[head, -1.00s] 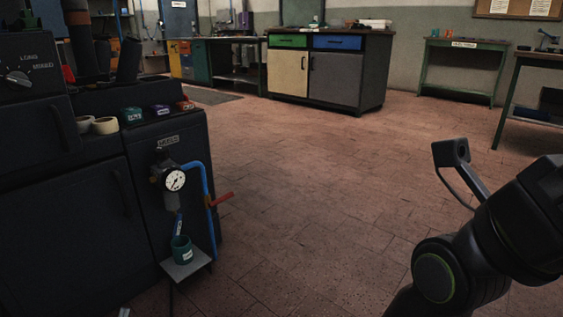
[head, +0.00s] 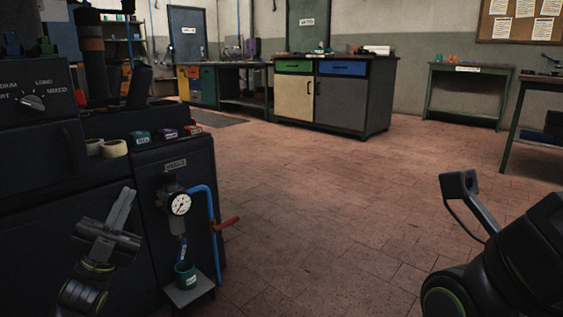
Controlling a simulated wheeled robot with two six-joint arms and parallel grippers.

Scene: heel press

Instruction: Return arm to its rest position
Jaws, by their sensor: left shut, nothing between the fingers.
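My left gripper (head: 123,208) is at the lower left of the head view, in front of the dark press cabinet (head: 40,200). Its fingers point up and are together, with nothing between them. It is clear of the gauge and valve as seen here; its distance from the cabinet front is hard to judge. My right arm (head: 515,260) shows at the lower right, over open floor. A bracket-like part stands up from it, but its gripper fingers are outside the view.
The cabinet side carries a pressure gauge (head: 179,204), blue pipe (head: 213,230), red valve handle (head: 226,223) and a green cup (head: 186,273) on a small shelf. Tape rolls (head: 113,148) lie on the ledge. The tiled floor (head: 310,200) is clear. Workbenches (head: 343,105) stand behind.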

